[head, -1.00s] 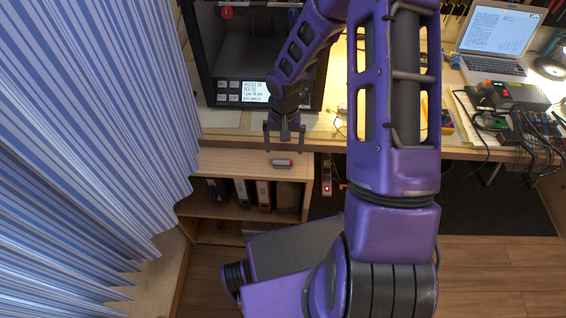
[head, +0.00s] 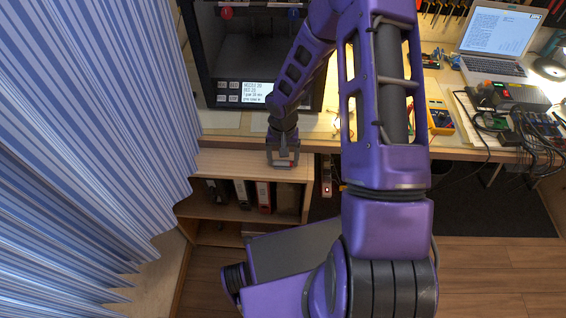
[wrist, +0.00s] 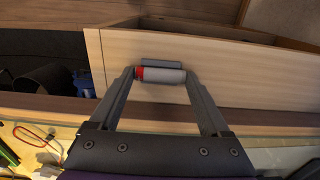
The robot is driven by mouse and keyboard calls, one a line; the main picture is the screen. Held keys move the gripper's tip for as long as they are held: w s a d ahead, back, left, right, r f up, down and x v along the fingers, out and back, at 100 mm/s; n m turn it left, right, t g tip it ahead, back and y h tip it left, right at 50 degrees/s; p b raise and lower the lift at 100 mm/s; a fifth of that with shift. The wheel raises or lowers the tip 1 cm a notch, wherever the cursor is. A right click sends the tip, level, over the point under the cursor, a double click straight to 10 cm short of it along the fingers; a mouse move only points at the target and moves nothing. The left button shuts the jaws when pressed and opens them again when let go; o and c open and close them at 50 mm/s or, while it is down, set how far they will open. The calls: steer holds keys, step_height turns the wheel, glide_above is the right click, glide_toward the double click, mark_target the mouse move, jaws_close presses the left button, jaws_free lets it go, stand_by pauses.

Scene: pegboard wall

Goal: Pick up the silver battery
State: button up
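The silver battery (wrist: 165,75) lies on its side on the light wooden top of a low shelf. It has a red end, at the left in the wrist view. A dark grey strip (wrist: 160,63) lies along its far side there. My gripper (wrist: 160,76) is open, with one finger near each end of the battery. Whether the fingertips touch it I cannot tell. In the head view my gripper (head: 283,162) is low over the shelf top, and the battery (head: 284,165) shows partly between the fingers.
The low shelf (head: 225,163) holds several binders below its top. A workbench edge (head: 232,140) and a dark machine with a lit display (head: 256,93) stand just behind. A striped blue curtain (head: 90,130) hangs at left. The shelf top left of my gripper is clear.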

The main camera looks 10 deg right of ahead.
steer(key=c, duration=0.4)
step_height(320, 180, up, 9)
steer(key=p, duration=0.1)
step_height(320, 180, up, 7)
steer(key=n, duration=0.4)
glide_above(283, 161)
steer(key=s, duration=0.2)
steer(key=shift+d+f, duration=0.1)
